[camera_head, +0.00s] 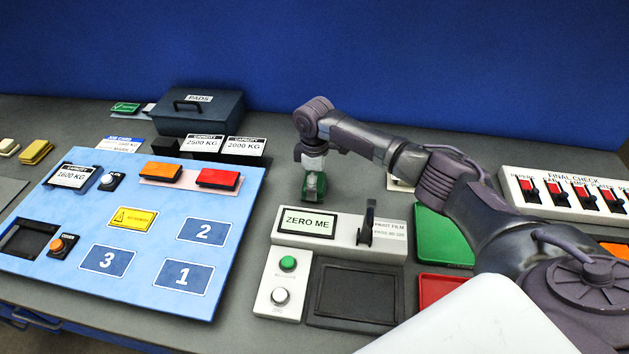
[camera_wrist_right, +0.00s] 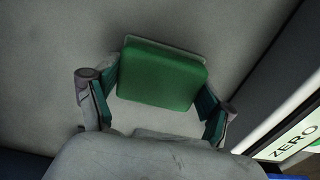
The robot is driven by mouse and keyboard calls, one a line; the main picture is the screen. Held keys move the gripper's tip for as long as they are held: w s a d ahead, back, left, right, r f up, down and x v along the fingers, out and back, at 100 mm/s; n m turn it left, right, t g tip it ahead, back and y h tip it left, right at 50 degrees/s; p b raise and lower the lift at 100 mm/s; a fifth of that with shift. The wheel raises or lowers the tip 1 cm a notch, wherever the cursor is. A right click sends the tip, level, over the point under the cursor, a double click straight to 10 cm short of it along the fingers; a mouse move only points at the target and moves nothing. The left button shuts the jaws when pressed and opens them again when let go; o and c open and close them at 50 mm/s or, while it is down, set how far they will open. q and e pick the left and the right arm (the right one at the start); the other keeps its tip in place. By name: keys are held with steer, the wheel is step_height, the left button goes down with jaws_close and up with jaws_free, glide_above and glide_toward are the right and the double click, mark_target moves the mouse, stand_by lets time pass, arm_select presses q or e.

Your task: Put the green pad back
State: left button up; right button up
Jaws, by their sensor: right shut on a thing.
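The green pad (camera_wrist_right: 160,78) is a rounded block with a pale edge, held between the fingers of my right gripper (camera_wrist_right: 155,101) in the right wrist view. In the head view my right gripper (camera_head: 313,186) points down behind the ZERO ME panel (camera_head: 347,242), with green showing between its fingers. Grey counter lies below the pad in the wrist view; I cannot tell whether it touches. An orange pad (camera_head: 161,171) and a red pad (camera_head: 218,179) lie on a pale pink strip at the top of the blue board. My left gripper is out of view.
A dark PADS box (camera_head: 199,111) with a handle stands at the back. A larger green tray (camera_head: 441,238) and red tray (camera_head: 440,288) lie right of the ZERO ME panel. A switch panel (camera_head: 565,200) is at the far right. Counter between blue board and gripper is clear.

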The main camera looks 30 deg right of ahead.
steer(key=o, duration=0.9)
steer(key=shift+f, duration=0.1)
step_height(320, 180, up, 12)
steer(key=shift+r+b, duration=0.15)
steer(key=shift+b, duration=0.7)
